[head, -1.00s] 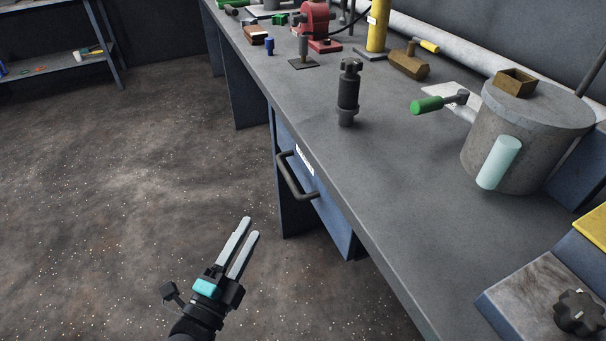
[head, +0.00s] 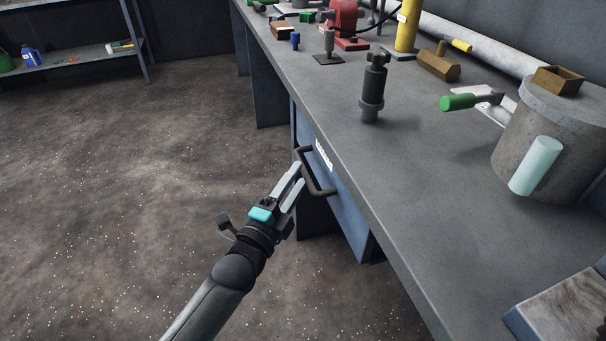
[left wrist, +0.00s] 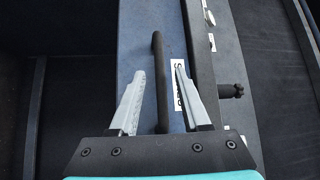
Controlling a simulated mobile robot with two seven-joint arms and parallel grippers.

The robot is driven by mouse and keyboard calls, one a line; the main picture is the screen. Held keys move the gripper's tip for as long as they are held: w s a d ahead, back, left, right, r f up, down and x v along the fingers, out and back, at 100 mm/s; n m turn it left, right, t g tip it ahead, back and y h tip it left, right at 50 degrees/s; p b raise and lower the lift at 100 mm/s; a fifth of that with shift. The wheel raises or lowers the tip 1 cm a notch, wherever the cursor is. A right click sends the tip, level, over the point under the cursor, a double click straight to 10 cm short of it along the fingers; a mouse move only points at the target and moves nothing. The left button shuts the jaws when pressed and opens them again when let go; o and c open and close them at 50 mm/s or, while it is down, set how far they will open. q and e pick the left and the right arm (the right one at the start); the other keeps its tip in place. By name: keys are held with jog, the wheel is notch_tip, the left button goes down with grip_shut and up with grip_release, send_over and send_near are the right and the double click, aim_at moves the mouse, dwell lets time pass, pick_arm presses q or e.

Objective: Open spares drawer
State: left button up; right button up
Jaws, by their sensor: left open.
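The spares drawer (head: 345,205) is a blue front under the workbench edge, with a white label (head: 323,154) and a dark bar handle (head: 318,183). My left gripper (head: 299,178) is open beside the handle in the head view. In the left wrist view, the handle (left wrist: 160,75) runs between the two open fingers of the gripper (left wrist: 157,82), with a gap on each side. The label (left wrist: 179,85) is partly hidden behind the right finger. The drawer looks shut. My right gripper is not seen.
The grey workbench (head: 420,220) carries a dark fitting (head: 373,90), a green-handled tool (head: 460,101), a concrete-like bucket (head: 540,150) and a red device (head: 345,20). A shelf (head: 85,55) stands at the back left. The floor (head: 120,190) left of the bench is clear.

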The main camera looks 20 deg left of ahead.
aim_at(303, 170)
pick_arm(q)
jog(key=shift+b+x, duration=0.4)
jog(key=shift+x, duration=1.3)
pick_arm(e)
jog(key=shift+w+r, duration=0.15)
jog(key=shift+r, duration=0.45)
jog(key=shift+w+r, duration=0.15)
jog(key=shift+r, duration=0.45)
pick_arm(q)
grip_shut()
